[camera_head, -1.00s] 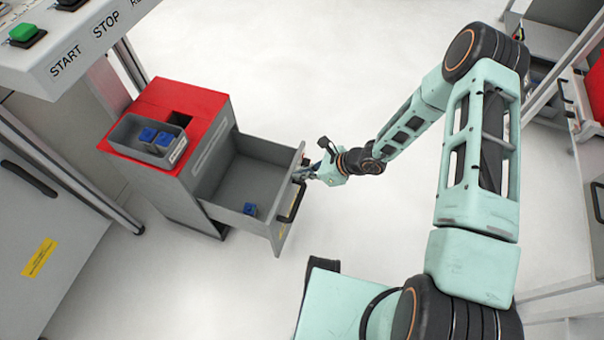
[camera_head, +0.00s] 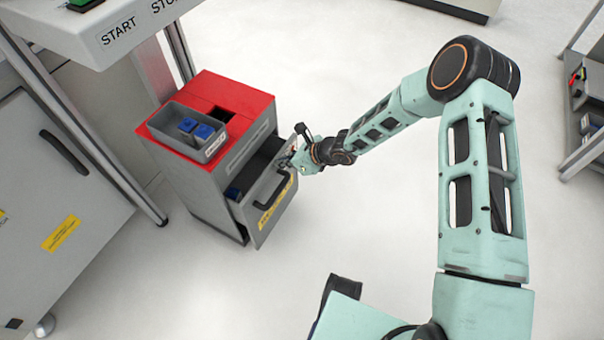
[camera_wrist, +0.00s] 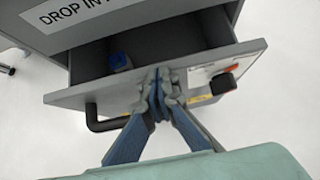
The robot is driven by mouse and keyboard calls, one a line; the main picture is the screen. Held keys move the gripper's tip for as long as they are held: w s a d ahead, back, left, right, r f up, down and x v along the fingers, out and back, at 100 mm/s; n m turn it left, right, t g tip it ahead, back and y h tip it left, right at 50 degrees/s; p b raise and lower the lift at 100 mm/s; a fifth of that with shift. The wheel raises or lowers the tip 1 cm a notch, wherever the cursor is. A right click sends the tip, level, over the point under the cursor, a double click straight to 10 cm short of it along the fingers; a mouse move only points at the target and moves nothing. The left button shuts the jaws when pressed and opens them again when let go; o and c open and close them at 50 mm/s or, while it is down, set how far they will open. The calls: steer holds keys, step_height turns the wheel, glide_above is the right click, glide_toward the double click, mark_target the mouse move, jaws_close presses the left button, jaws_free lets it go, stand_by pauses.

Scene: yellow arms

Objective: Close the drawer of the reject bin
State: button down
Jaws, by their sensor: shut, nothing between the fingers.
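The reject bin (camera_head: 203,172) is a grey cabinet with a red top, standing left of centre in the head view.
A grey tray (camera_head: 176,138) with blue parts sits on the bin's red top. A control panel (camera_head: 110,25) and frame post (camera_head: 120,155) stand close on the left. The floor right of the bin is clear. A shelf rack (camera_head: 585,125) stands far right.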

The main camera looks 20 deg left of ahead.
steer(key=shift+w+a+b, duration=0.15)
steer(key=shift+a+b, duration=0.05)
steer(key=shift+a, duration=1.25)
steer(key=shift+w+a+b, duration=0.1)
steer(key=shift+a+b, duration=0.1)
steer(key=shift+a, duration=1.2)
